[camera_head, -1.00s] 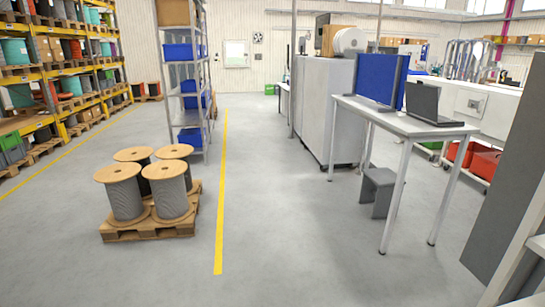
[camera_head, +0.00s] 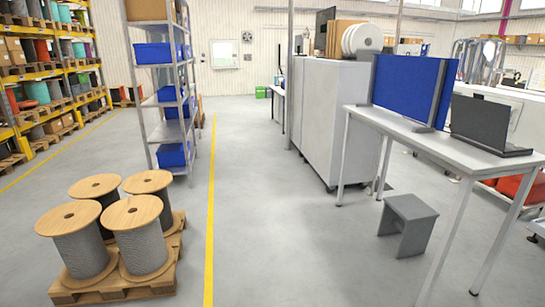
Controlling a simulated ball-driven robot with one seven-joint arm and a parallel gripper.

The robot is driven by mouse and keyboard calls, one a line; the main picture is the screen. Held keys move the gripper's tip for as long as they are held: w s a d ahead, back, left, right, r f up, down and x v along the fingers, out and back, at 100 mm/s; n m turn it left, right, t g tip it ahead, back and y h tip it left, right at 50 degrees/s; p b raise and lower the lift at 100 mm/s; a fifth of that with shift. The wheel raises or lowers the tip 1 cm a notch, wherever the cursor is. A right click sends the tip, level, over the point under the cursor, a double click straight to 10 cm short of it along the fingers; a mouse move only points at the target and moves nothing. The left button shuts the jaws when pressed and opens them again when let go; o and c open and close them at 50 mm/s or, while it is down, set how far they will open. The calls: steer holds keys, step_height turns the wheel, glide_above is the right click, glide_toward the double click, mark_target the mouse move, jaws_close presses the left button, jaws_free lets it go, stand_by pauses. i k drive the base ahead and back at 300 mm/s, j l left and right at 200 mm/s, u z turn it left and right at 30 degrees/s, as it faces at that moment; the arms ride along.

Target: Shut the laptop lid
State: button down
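The laptop (camera_head: 486,124) stands open on the right part of a white-topped table (camera_head: 420,138). Its dark lid is raised and leans back a little. Its base lies flat on the table top, near the right end. A blue divider panel (camera_head: 405,88) stands on the same table to the left of the laptop. My gripper is not in view, and no part of my arm shows.
A grey stool (camera_head: 408,222) stands on the floor by the table legs. A pallet (camera_head: 120,290) with several cable reels is at lower left. A metal shelf (camera_head: 145,60) with blue bins stands behind it.

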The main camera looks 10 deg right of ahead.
mark_target(479, 119)
steer(key=i+z, duration=0.15)
steer(key=i, duration=0.6)
steer(key=i+j+z, duration=0.15)
steer(key=i, duration=0.6)
steer(key=i+l+z, duration=0.1)
steer(key=z, duration=0.3)
steer(key=i+z, duration=0.35)
steer(key=i+j+z, duration=0.1)
steer(key=z, duration=0.3)
steer(key=i+j+z, duration=0.15)
steer(key=i+z, duration=0.25)
steer(key=i+l+z, duration=0.2)
steer(key=i, duration=0.15)
steer(key=i+z, duration=0.2)
steer(key=i+l, duration=0.05)
steer(key=i, duration=0.05)
